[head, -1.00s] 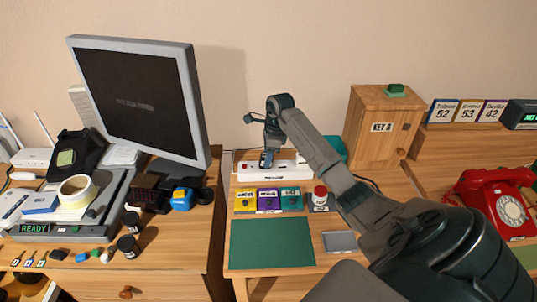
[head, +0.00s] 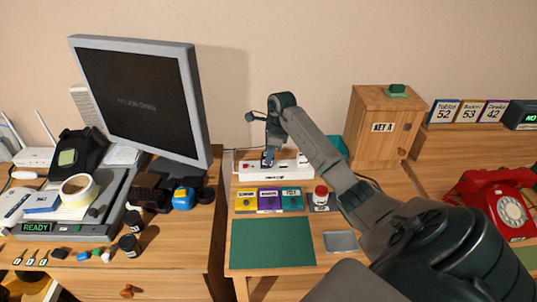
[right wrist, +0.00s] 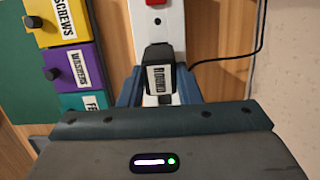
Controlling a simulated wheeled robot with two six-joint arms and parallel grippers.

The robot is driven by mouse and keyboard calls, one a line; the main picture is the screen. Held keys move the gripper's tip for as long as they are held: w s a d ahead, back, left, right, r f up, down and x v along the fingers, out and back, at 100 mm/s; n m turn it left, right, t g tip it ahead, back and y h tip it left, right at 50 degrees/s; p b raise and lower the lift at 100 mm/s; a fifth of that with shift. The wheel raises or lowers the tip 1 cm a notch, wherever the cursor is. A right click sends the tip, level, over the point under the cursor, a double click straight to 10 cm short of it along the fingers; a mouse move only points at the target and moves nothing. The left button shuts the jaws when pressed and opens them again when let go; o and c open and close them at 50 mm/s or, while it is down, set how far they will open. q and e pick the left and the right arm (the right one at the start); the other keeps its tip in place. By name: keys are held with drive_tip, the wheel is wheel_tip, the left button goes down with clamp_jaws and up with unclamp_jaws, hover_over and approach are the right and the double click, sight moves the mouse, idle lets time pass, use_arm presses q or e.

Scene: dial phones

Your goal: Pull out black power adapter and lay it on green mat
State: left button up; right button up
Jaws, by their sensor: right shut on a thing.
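The black power adapter (right wrist: 159,72) with a white label shows in the right wrist view, at the white power strip (right wrist: 158,20). A thin black cord runs from it to the right. My right gripper (right wrist: 158,88) is shut on the adapter, with a blue finger on each side. In the head view my right gripper (head: 269,157) is over the left part of the power strip (head: 292,164) and hides most of the adapter. I cannot tell how deep the adapter sits in the strip. The green mat (head: 272,243) lies flat and empty near the desk's front edge. My left gripper is not in view.
Yellow, purple and teal labelled boxes (head: 269,199) stand between strip and mat. A red button (head: 320,193) and a grey pad (head: 341,242) are to their right. A wooden key cabinet (head: 380,130) stands right of the strip, a monitor (head: 140,105) on the left.

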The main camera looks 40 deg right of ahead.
drive_tip(key=shift+r, duration=0.4)
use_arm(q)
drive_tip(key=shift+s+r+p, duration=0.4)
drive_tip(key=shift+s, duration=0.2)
use_arm(e)
drive_tip(key=shift+s+d+r, duration=0.1)
drive_tip(key=shift+r, duration=0.35)
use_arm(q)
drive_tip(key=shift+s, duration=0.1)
use_arm(e)
drive_tip(key=shift+r, duration=0.1)
